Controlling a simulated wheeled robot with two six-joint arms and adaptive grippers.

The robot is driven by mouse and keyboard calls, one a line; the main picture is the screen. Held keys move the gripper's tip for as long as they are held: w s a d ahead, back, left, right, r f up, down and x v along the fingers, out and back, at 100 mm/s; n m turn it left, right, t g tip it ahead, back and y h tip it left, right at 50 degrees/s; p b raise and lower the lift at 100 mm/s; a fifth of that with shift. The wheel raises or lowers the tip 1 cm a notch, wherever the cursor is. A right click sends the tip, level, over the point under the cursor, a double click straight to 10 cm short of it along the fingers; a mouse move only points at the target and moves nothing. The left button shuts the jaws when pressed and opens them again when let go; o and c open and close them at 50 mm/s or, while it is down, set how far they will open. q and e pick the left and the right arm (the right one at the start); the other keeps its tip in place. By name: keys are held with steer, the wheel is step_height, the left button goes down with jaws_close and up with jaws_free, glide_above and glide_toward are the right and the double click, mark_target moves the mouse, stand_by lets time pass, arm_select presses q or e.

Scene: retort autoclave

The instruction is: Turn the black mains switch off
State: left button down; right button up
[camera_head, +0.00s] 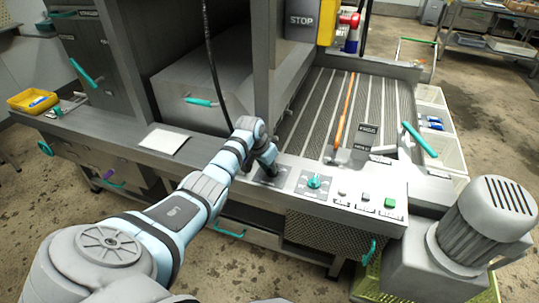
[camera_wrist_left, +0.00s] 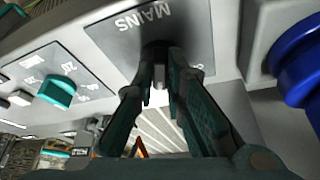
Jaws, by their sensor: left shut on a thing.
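The black mains switch (camera_wrist_left: 155,48) sits on a grey plate (camera_wrist_left: 113,38) lettered MAINS in the left wrist view. My left gripper (camera_wrist_left: 159,70) has its two dark fingers closed around the switch, one on each side, and they hide much of it. The switch's exact angle is hard to tell. In the head view my left gripper (camera_head: 270,168) reaches down to the console over the mains plate (camera_head: 268,180), and the switch is hidden there by the gripper. My right gripper is not in view.
A teal knob (camera_head: 314,181) on its plate is just right of the mains plate, with white and green buttons (camera_head: 390,202) beyond. A blue round part (camera_wrist_left: 300,62) is close to the gripper in the wrist view. A black cable (camera_head: 213,65) hangs behind the arm.

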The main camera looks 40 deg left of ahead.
arm_select(q)
steer(key=n+p, duration=0.1)
steer(key=n+y+p, duration=0.1)
steer(key=shift+d+r+n+p, duration=0.15)
steer(key=shift+d+n+p, duration=0.1)
steer(key=shift+n+p, duration=0.15)
steer(key=shift+n+g+y+p, duration=0.3)
steer(key=shift+n+p, duration=0.15)
steer(key=shift+n, duration=0.45)
steer(key=shift+d+f+n+y, duration=0.15)
steer(key=shift+n+y, duration=0.25)
steer(key=shift+n, duration=0.5)
steer(key=n, duration=0.2)
steer(key=shift+w+f+n+g+y+b, duration=0.2)
steer(key=shift+n+g+y+b, duration=0.1)
steer(key=shift+g+y+b, duration=0.1)
steer(key=n+g+b, duration=0.1)
steer(key=n+b, duration=0.1)
steer(key=shift+n+y, duration=0.3)
steer(key=shift+n, duration=0.1)
steer(key=shift+r+n+b, duration=0.1)
steer(key=shift+n+b, duration=0.25)
steer(key=shift+n, duration=0.15)
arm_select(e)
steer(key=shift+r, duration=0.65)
